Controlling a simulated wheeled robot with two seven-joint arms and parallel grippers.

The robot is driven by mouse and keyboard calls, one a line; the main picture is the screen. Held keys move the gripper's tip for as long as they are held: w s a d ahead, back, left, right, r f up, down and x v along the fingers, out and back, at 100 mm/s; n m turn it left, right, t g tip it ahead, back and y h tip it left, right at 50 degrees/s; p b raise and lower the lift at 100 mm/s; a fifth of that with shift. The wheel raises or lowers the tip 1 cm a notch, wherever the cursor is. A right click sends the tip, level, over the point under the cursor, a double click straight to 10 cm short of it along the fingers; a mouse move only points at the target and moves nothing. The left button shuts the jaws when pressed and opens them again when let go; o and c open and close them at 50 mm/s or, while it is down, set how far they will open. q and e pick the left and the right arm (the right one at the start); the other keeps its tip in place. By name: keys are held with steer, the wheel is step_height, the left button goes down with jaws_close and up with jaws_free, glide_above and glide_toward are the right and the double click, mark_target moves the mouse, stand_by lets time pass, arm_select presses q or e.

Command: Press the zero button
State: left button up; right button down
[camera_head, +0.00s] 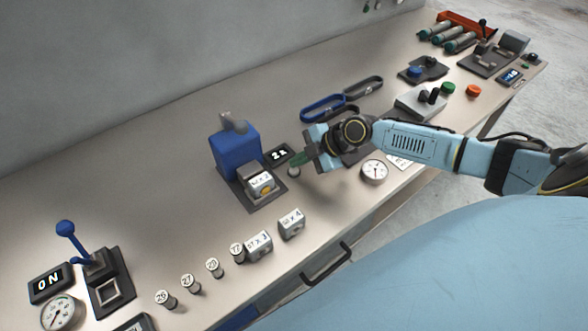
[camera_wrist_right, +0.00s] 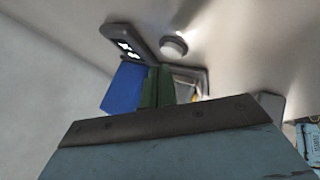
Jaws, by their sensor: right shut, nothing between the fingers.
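My right gripper (camera_head: 299,158) is shut and empty, its green fingertips pointing left above the bench. In the wrist view its green fingers (camera_wrist_right: 157,86) are together. A small round grey button (camera_head: 293,172) stands on the bench just below the fingertips in the head view; it also shows in the wrist view (camera_wrist_right: 173,47), apart from the fingers. No label shows on it, so I cannot tell for sure that it is the zero button. A small dark display (camera_head: 278,155) with white characters lies beside it, near the blue weigher (camera_head: 235,150). My left gripper is not in view.
A labelled block (camera_head: 261,184) sits on the weigher's plate. Labelled blocks (camera_head: 291,224) and several numbered pegs (camera_head: 212,267) stand along the front. A round dial (camera_head: 375,171) is below my right arm. A blue-handled lever (camera_head: 66,229) is at left. Bench behind the weigher is clear.

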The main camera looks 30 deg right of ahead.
mark_target(299, 170)
steer(key=shift+f, duration=0.1)
stand_by(0.8)
steer(key=shift+f+b, duration=0.35)
steer(key=shift+b, duration=0.35)
steer(key=shift+f+b, duration=0.45)
steer(key=shift+b, duration=0.15)
stand_by(0.4)
stand_by(0.3)
steer(key=shift+r+p, duration=0.5)
steer(key=shift+r, duration=0.35)
steer(key=shift+r, duration=0.15)
steer(key=shift+r+p, duration=1.65)
steer(key=shift+r, duration=0.8)
steer(key=shift+f, duration=0.1)
